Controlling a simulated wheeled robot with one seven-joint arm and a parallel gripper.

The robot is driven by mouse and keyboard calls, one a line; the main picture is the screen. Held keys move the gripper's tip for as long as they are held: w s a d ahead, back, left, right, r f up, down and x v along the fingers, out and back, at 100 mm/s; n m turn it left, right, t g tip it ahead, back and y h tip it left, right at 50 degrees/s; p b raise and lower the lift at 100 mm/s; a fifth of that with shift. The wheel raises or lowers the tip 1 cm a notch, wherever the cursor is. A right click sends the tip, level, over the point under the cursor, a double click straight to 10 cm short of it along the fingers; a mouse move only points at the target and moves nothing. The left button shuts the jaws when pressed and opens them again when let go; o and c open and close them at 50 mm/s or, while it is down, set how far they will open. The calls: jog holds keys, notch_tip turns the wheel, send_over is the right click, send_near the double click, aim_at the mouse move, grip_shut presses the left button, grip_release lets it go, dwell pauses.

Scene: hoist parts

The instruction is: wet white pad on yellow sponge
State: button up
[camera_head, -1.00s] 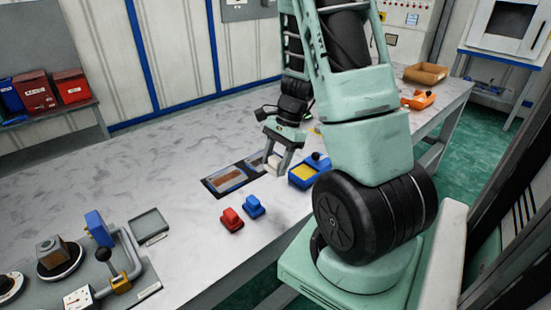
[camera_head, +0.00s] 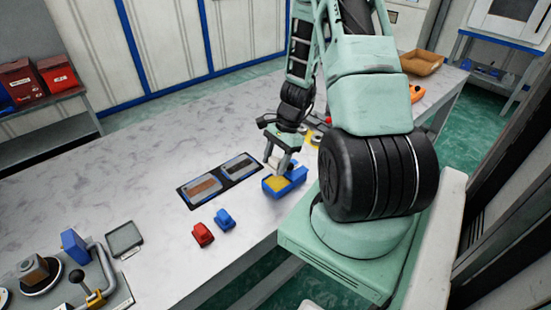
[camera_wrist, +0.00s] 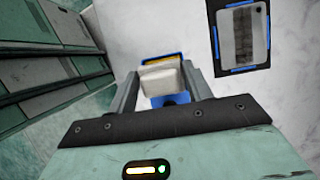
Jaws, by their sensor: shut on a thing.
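My gripper (camera_head: 277,164) is shut on the white pad (camera_wrist: 163,83), a pale block between the two fingers in the wrist view. In the head view the fingers point down at the blue dish (camera_head: 292,183) with the yellow sponge (camera_head: 274,184) in it. In the wrist view a strip of the yellow sponge (camera_wrist: 158,65) shows past the pad, and the blue dish shows around it. The pad is over or at the sponge. I cannot tell whether they touch, as the pad hides most of the sponge in the wrist view.
A dark tray (camera_head: 219,180) with two plates lies left of the dish. A red block (camera_head: 202,235) and a blue block (camera_head: 224,219) stand in front. A fixture with a bent pipe (camera_head: 112,252) is at lower left.

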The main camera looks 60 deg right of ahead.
aim_at(275, 183)
jog(key=shift+f+b, duration=2.25)
jog(key=shift+f, duration=0.65)
jog(key=shift+f, duration=0.2)
notch_tip(275, 183, up, 7)
jog(key=p, duration=0.5)
jog(key=shift+r+p, duration=0.1)
jog(key=shift+p, duration=0.2)
dwell(0.5)
jog(key=w+a+f+n+g+h, duration=0.1)
jog(key=w+a+n, duration=0.2)
jog(key=a+n, duration=0.3)
jog(key=w+a+f+n+g+h, duration=0.1)
jog(key=w+a+n+g, duration=0.1)
jog(key=a+n, duration=0.4)
jog(key=w+a+f+n+g+h, duration=0.2)
jog(key=w+a+n, duration=0.3)
jog(key=n, duration=0.3)
jog(key=shift+a+n, duration=0.4)
jog(key=shift+a, duration=0.45)
jog(key=shift+d, duration=0.1)
